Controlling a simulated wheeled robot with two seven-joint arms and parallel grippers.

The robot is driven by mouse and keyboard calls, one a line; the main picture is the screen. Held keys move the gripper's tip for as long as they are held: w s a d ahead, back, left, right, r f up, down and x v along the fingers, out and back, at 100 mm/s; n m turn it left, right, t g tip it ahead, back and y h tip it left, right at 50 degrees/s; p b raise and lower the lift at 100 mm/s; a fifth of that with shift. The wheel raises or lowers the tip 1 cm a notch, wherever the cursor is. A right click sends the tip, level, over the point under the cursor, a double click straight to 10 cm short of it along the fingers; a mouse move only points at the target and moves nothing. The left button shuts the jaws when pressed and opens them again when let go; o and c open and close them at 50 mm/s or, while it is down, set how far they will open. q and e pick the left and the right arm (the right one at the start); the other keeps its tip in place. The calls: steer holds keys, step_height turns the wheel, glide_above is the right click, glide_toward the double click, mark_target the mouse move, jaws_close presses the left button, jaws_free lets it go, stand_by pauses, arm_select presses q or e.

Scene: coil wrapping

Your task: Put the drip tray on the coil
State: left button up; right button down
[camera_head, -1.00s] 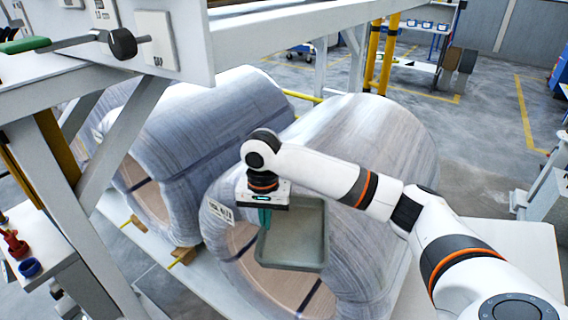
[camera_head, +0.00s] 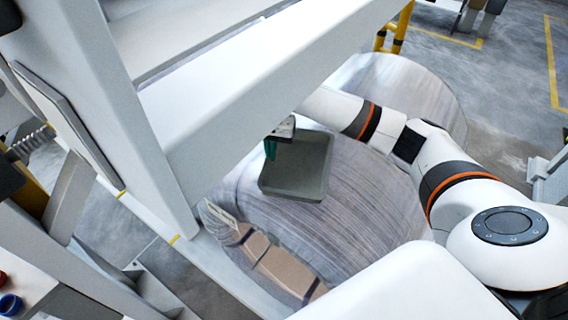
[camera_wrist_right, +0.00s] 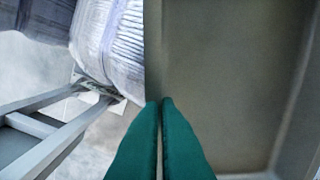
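The drip tray (camera_head: 300,170), a shallow grey-green rectangle, is over the upper side of the wrapped coil (camera_head: 370,225) in the head view. I cannot tell whether it touches the coil. My right gripper (camera_head: 270,150) has its teal fingers at the tray's left edge. In the right wrist view the fingers (camera_wrist_right: 162,102) are nearly together on the tray's side wall, and the tray's inside (camera_wrist_right: 220,85) fills the right. A white beam hides part of my right wrist and the coil's left side. My left gripper is not in view.
A large white frame beam (camera_head: 225,105) crosses close to the tray's left and above my gripper. A yellow post (camera_head: 398,28) stands behind the coil. Open grey floor (camera_head: 490,95) lies at the far right. Another wrapped coil (camera_wrist_right: 105,45) shows in the wrist view.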

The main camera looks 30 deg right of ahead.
mark_target(272, 165)
steer(key=shift+s+a+f, duration=0.2)
steer(key=shift+s+f, duration=0.2)
steer(key=shift+f, duration=0.2)
steer(key=shift+s+a+f, duration=0.15)
steer(key=shift+s+f, duration=0.2)
steer(key=shift+f, duration=0.25)
steer(key=f, duration=0.3)
steer(key=f+p, duration=0.1)
steer(key=shift+w+d+f, duration=0.25)
steer(key=shift+w+f, duration=0.05)
steer(key=shift+w, duration=0.1)
steer(key=shift+f, duration=0.3)
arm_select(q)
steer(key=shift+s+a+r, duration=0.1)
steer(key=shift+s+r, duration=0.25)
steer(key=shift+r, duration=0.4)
arm_select(e)
steer(key=shift+s+a, duration=0.1)
steer(key=shift+s, duration=0.05)
steer(key=shift+f, duration=0.1)
steer(key=c, duration=2)
jaws_free()
steer(key=shift+f, duration=0.1)
steer(key=o, duration=0.3)
